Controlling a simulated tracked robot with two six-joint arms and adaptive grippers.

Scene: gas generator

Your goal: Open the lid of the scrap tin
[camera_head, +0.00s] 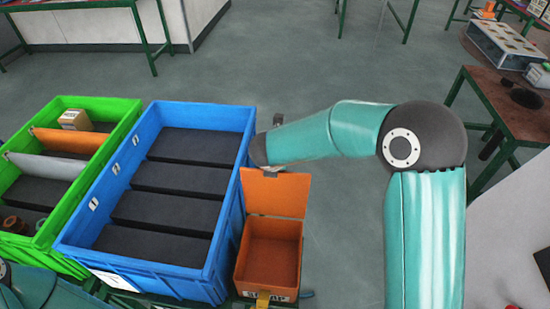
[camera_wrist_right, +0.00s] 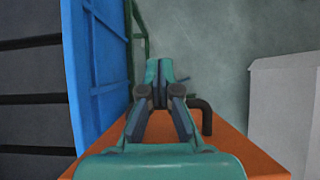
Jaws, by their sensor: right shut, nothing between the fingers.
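The scrap tin (camera_head: 270,258) is an orange open-topped box at the right side of the blue crate. Its orange lid (camera_head: 275,193) stands raised at the tin's far edge, and the tin's empty-looking inside shows. In the right wrist view the orange lid (camera_wrist_right: 245,150) lies under and around my right gripper (camera_wrist_right: 158,75). A dark bent handle (camera_wrist_right: 206,115) is just right of the fingers, not between them. My right gripper is shut and empty. In the head view the right arm ends just behind the lid's top, and its fingers are largely hidden. My left gripper is out of view.
The blue crate (camera_head: 246,150) with dark compartments stands close against the tin's left side. A green crate (camera_head: 125,120) with dividers and small parts is farther left. A brown table (camera_head: 495,105) is at the right. The floor behind the lid is clear.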

